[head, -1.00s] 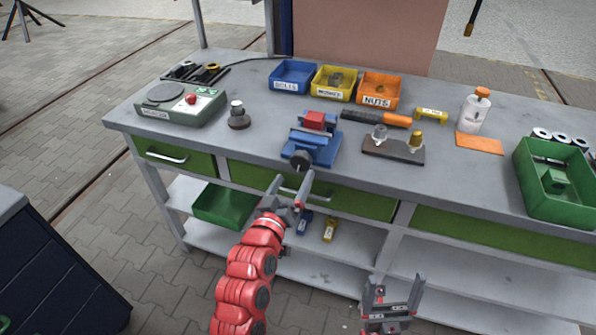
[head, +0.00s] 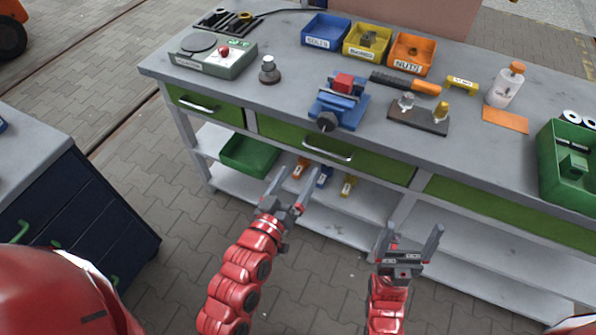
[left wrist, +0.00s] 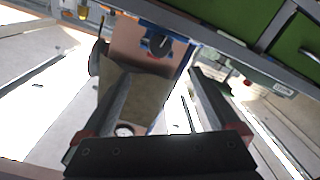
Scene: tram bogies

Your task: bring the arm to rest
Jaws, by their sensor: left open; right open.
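My left gripper (head: 290,188) is open and empty in the head view, in front of the workbench and below the blue vise (head: 338,108). In the left wrist view its two fingers (left wrist: 158,95) stand apart with nothing between them; the vise handle end (left wrist: 157,43) shows beyond them. My right gripper (head: 408,243) is open and empty, lower and further right in the head view, in front of the bench's lower shelf.
The grey workbench (head: 290,92) has green drawers and carries bins, a scale (head: 213,55) and a bottle (head: 506,85). A green crate (head: 250,152) is on its lower shelf. A dark cabinet (head: 80,215) stands at left. Paved floor is free between cabinet and bench.

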